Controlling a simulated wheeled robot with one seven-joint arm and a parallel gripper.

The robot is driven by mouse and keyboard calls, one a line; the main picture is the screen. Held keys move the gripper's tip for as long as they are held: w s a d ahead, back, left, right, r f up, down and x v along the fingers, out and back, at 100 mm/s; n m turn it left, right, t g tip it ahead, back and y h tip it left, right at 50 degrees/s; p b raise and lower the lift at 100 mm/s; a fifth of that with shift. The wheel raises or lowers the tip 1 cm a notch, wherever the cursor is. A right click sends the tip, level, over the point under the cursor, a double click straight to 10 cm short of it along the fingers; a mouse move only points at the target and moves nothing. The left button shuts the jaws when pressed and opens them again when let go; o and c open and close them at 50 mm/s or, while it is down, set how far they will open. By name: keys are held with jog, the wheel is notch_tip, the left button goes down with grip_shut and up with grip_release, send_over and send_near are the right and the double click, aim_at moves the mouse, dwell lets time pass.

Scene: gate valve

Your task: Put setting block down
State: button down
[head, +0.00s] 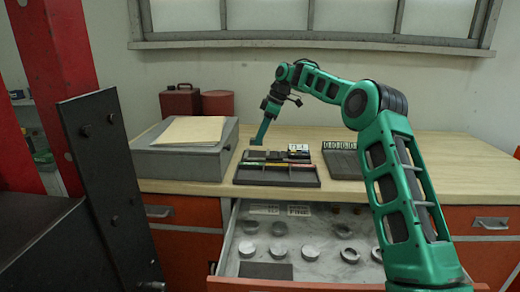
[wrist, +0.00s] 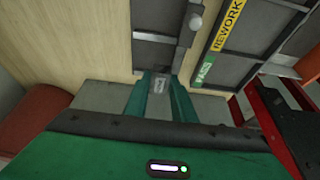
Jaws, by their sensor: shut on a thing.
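The block lies between the fingers, close to a dark grey compartment edge (wrist: 155,58). I cannot tell whether it touches the surface below. In the head view the block is too small to make out.
A grey case (head: 182,162) with a folder on top stands left of the tray. A dark panel with number tags (head: 342,160) lies to the right. Red containers (head: 180,101) stand behind. An open drawer (head: 300,245) with several round parts juts out in front. The bench at right is clear.

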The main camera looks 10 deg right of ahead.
jog(key=shift+w+d+f, duration=0.1)
jog(key=shift+w+f, duration=0.25)
jog(key=shift+w, duration=0.2)
jog(key=shift+w+d+f, duration=0.1)
jog(key=shift+w+f, duration=0.2)
jog(key=shift+w, duration=0.2)
jog(key=shift+f, duration=2)
jog(key=c, duration=1.5)
grip_release()
jog(key=shift+r, duration=0.1)
jog(key=v, duration=1.2)
